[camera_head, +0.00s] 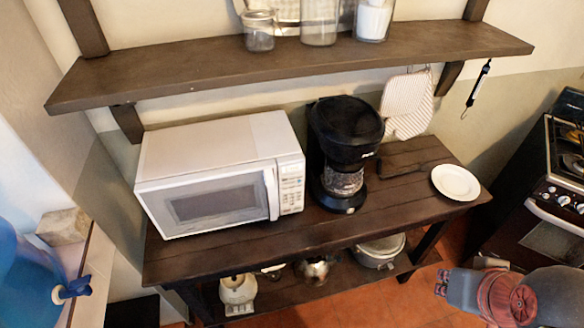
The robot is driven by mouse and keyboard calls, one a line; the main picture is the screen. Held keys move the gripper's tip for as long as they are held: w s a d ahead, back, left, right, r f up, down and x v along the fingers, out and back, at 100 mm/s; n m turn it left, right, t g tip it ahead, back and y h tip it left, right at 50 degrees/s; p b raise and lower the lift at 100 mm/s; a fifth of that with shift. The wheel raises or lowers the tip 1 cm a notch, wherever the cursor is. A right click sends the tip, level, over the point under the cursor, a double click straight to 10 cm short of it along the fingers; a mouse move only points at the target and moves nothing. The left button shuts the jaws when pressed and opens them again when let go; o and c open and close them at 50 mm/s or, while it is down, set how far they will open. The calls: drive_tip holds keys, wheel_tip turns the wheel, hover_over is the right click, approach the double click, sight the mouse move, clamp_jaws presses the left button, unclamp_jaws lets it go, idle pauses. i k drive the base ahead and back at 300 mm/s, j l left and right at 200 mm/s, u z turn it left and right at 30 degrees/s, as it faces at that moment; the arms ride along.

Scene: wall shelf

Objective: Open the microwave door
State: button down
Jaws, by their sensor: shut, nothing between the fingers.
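A white microwave (220,146) stands on the left part of the dark wooden table. Its door (208,203) has a dark window and looks closed, flush with the front. The white vertical door handle (271,193) is at the door's right edge, beside the control panel (291,183). My gripper (441,283) is at the lower right, well to the right of the microwave and apart from it. It is shut and empty, small in the picture, and points left. Nothing hides the microwave's front.
A black coffee maker (345,145) stands close to the microwave's right side. A white plate (455,182) lies at the table's right end. A wall shelf (290,62) with jars overhangs the microwave. A stove (562,180) is at the right. Floor (330,312) shows before the table.

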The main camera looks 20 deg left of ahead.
sight(206, 213)
drive_tip(key=u, duration=1.7)
drive_tip(key=j+z, duration=0.15)
drive_tip(key=z, duration=0.25)
drive_tip(key=k+j+z, duration=0.1)
drive_tip(key=z, duration=0.3)
drive_tip(key=k+j+z, duration=0.1)
drive_tip(key=z, duration=0.3)
drive_tip(key=k+j, duration=0.05)
drive_tip(key=j, duration=0.05)
